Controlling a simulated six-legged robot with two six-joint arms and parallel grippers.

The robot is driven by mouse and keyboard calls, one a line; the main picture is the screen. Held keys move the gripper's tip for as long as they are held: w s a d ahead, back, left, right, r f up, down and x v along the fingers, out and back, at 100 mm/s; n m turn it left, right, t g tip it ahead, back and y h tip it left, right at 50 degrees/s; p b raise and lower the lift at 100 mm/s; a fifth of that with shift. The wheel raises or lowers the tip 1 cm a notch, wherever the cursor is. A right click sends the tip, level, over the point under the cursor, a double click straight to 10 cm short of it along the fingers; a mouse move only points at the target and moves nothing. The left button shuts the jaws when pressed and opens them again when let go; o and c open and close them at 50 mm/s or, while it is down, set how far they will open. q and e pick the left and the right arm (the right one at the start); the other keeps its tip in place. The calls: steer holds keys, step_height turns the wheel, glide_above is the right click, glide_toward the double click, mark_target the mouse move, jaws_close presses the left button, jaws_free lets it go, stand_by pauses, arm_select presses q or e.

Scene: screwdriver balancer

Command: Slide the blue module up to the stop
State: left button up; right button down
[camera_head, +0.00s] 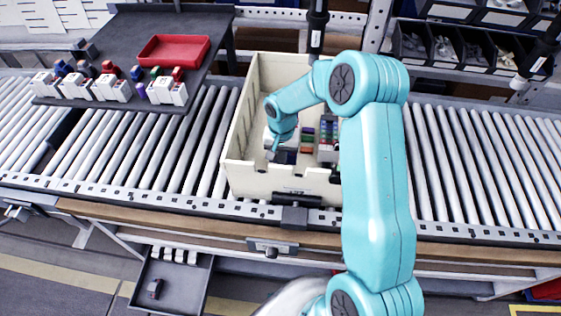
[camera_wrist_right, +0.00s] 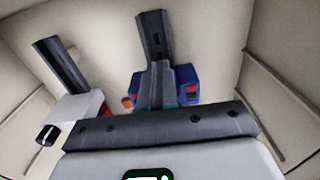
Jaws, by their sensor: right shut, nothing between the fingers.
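My right gripper (camera_head: 275,152) reaches down into the cream crate (camera_head: 240,140) in the head view. In the right wrist view its fingers (camera_wrist_right: 158,85) are shut together with nothing between them. The blue module (camera_wrist_right: 187,85) shows on both sides of the fingers, which hide its middle. It sits on a dark rail (camera_wrist_right: 152,35) that runs on beyond it. Whether the fingers touch the module I cannot tell. A white and grey block (camera_wrist_right: 75,107) sits at the near end of a second dark rail (camera_wrist_right: 58,62). I cannot make out the stop. My left gripper is not in view.
The crate's walls stand around the gripper. Coloured modules (camera_head: 307,140) are in the crate to its right. The crate is on a roller conveyor (camera_head: 150,140). A dark table (camera_head: 125,35) with a red tray (camera_head: 173,50) and several small modules stands at the back left.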

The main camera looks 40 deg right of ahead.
steer(key=shift+w+d+b, duration=0.75)
steer(key=shift+d, duration=0.2)
stand_by(2.6)
steer(key=shift+w+d+b, duration=0.15)
steer(key=shift+b, duration=0.2)
stand_by(1.8)
steer(key=shift+s+a+b, duration=0.25)
steer(key=shift+a+b, duration=0.05)
steer(key=shift+b, duration=0.05)
stand_by(0.5)
steer(key=shift+r+p, duration=0.55)
steer(key=shift+r, duration=0.45)
step_height(320, 180, up, 12)
steer(key=p, duration=0.7)
steer(key=shift+s+a, duration=0.25)
steer(key=shift+a, duration=0.05)
